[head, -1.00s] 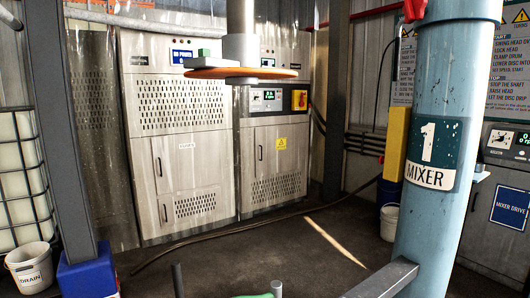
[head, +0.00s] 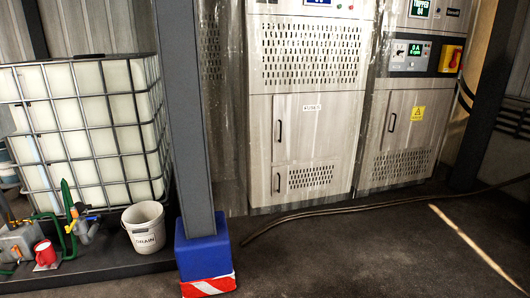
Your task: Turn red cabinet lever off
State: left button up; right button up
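The red cabinet lever (head: 456,57) shows small on a yellow plate (head: 446,66) at the upper right of the head view. It is on the front of the right grey cabinet (head: 400,116), beside a small green-lit display (head: 415,50). The lever's exact angle is too small to tell. A second lit display (head: 420,9) above appears to read "TRIPPED 04", partly cut by the frame's top edge. Neither of my grippers is in view.
A grey post (head: 189,110) on a blue base (head: 202,254) stands left of the cabinets. A caged white tank (head: 85,120), a drain bucket (head: 144,226) and green-piped fittings (head: 72,222) are at left. A cable (head: 330,210) crosses the otherwise clear floor.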

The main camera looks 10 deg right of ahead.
aim_at(453, 64)
jog(key=i+j, duration=0.15)
jog(key=i, duration=0.45)
jog(key=i+j+z, duration=0.1)
jog(key=i, duration=0.55)
jog(key=i+l+z, duration=0.1)
jog(key=i+z, duration=0.15)
jog(key=z, duration=0.2)
jog(key=i+z, duration=0.3)
jog(key=z, duration=0.15)
jog(key=i+j+z, duration=0.1)
jog(key=i+z, duration=0.15)
jog(key=z, duration=0.25)
jog(key=i+l+z, duration=0.15)
jog(key=i+z, duration=0.2)
jog(key=i, duration=0.25)
jog(key=i+z, duration=0.35)
jog(key=i, duration=0.25)
jog(key=i+l+u, duration=0.1)
jog(key=i+u, duration=0.15)
jog(key=i, duration=1.6)
